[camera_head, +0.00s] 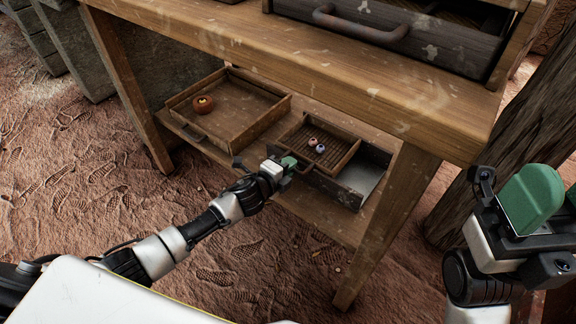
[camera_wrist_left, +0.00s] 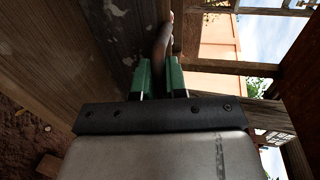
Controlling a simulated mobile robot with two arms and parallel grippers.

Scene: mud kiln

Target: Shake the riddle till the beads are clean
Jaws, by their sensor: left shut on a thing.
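The riddle (camera_head: 346,160), a small wooden frame with a slatted bottom, is on the lower level under the bench. A reddish bead (camera_head: 312,141) and a pale bluish bead (camera_head: 320,149) lie in it. In the left wrist view the green fingers (camera_wrist_left: 160,78) stand on either side of the brown curved handle (camera_wrist_left: 163,38). My right gripper (camera_head: 552,200) is at the right edge, partly cut off, its green fingers apart and empty, away from the riddle.
A dark box (camera_head: 347,193) with a pale inside is under and beside the riddle. The bench top (camera_head: 300,62) is overhead, with legs (camera_head: 390,220) close by.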

